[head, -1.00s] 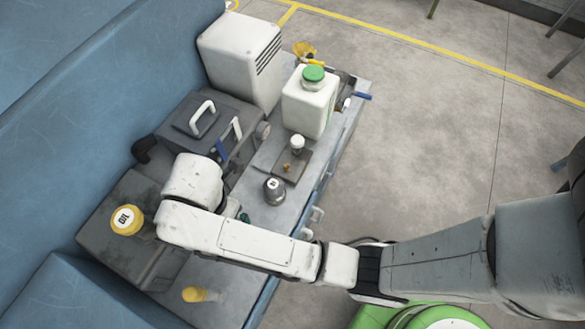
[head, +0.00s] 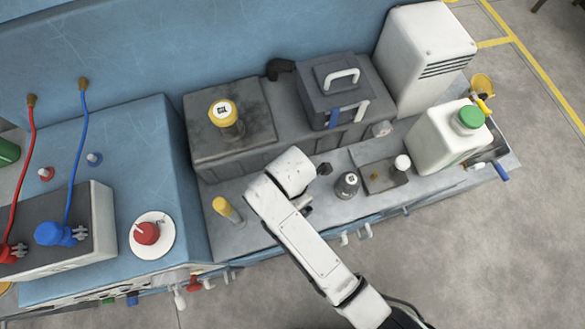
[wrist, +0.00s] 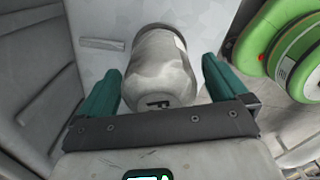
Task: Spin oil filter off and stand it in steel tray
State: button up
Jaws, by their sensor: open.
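In the wrist view a pale grey cylinder with a black letter on its near end (wrist: 160,75), seemingly the oil filter, lies between the two green fingers of my gripper (wrist: 160,88). The fingers are open with a gap on each side. In the head view my white wrist hides the gripper and the cylinder there. A dark grey can with a labelled top (head: 347,185) stands upright on the bench, right of my wrist. A grey metal tray (head: 493,152) shows partly behind the white jug; I cannot tell if it is the steel tray.
The grey bench (head: 200,165) carries a yellow-capped filler (head: 224,112), a dark box with a white handle (head: 340,92), a white jug with a green cap (head: 447,138) and a dark plate (head: 385,178). A yellow peg (head: 226,208) stands left of my wrist.

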jog(key=shift+f, duration=0.5)
jog(key=c, duration=1.3)
jog(key=shift+r+n+p, duration=0.2)
jog(key=shift+n+p, duration=0.5)
jog(key=shift+n, duration=0.3)
jog(key=n, duration=0.1)
jog(key=n+p, duration=0.1)
jog(key=n, duration=0.1)
jog(key=shift+f, duration=0.25)
jog(key=n+p, duration=0.1)
jog(key=n, duration=0.2)
jog(key=shift+r+p, duration=0.15)
jog(key=shift+p, duration=0.15)
jog(key=shift+f+n+p, duration=0.2)
jog(key=shift+n+p, duration=0.1)
jog(key=shift+n, duration=0.9)
